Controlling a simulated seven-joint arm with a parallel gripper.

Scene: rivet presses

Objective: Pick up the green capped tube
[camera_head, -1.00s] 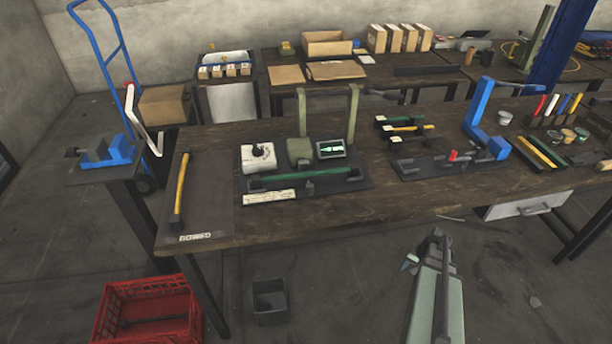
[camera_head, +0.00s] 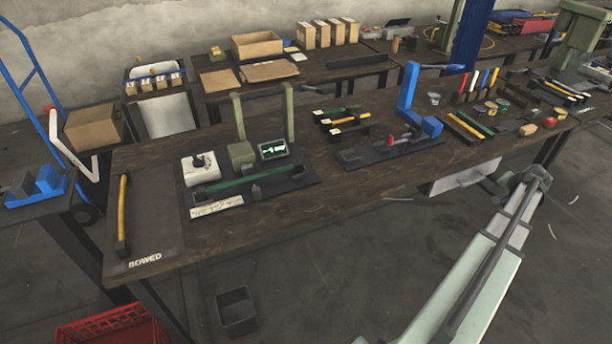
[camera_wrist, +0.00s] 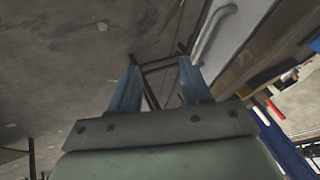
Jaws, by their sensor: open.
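A green tube with dark ends (camera_head: 245,179) lies across a dark fixture base on the left part of the long table in the head view. A second green tube (camera_head: 338,112) lies at the back of a small rack near the table's middle. A further green tube (camera_head: 474,123) lies among coloured ones at the right. I cannot tell which one is meant. My gripper (camera_wrist: 158,62) shows two blue fingers spread apart with nothing between them, over floor and beside the table. No green tube is clear in the wrist view.
A yellow tube (camera_head: 124,213) lies on a dark mat marked BOWED at the left end. A blue press (camera_head: 408,98) and a green frame (camera_head: 290,112) stand up from the table. A white drawer (camera_head: 462,178) hangs under the front edge. A red crate (camera_head: 115,328) is on the floor.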

